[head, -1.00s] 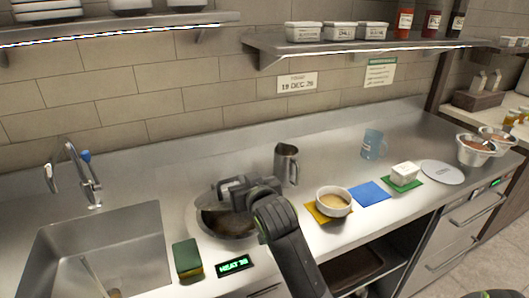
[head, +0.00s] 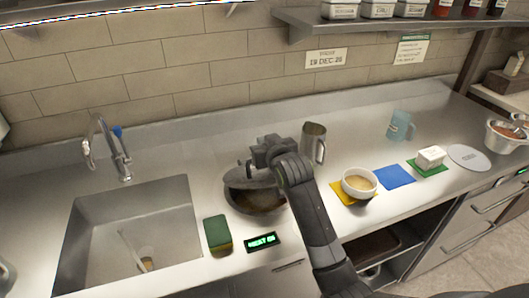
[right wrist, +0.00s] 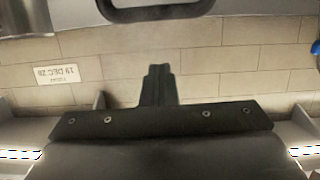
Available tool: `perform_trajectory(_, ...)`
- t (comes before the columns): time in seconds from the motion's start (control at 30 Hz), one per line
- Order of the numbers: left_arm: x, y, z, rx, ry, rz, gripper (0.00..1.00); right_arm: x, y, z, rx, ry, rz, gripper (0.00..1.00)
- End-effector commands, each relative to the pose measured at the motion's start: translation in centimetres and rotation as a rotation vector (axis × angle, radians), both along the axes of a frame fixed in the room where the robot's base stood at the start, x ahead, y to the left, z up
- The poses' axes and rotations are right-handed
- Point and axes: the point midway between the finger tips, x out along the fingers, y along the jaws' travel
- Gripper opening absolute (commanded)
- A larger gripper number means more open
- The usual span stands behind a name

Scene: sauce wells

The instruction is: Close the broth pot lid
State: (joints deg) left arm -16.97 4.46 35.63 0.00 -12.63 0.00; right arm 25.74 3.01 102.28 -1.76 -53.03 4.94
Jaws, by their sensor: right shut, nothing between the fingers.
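The broth pot (head: 262,208) is a dark round well set in the steel counter, and its front part shows open. Its grey lid (head: 240,180) stands tilted at the back left of the opening. My right gripper (head: 262,152) is shut and empty, close behind and above the lid. I cannot tell whether it touches the lid. In the right wrist view its shut fingers (right wrist: 160,82) point at the tiled wall, and a dark-edged grey shape at the top is unclear. My left gripper is not in view.
Left of the pot are the sink (head: 80,240) and a green sponge (head: 217,233). A heat display (head: 262,242) lies in front. A metal jug (head: 314,142) stands behind right; a white bowl (head: 359,183) stands right. Clear counter runs along the wall.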

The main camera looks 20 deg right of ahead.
Motion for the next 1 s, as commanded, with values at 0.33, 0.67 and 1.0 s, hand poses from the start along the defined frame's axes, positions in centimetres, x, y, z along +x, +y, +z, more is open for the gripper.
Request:
perform_trajectory(0.33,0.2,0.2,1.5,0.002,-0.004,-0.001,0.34,0.5,0.0,-2.5,0.002,0.003,-0.001,0.00)
perform_trajectory(0.67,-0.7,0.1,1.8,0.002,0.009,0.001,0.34,-0.3,-0.1,-3.9,0.001,0.000,0.000,0.00)
perform_trajectory(1.0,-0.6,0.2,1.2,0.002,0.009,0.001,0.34,-0.5,-0.1,-4.4,0.001,-0.012,0.000,0.00)
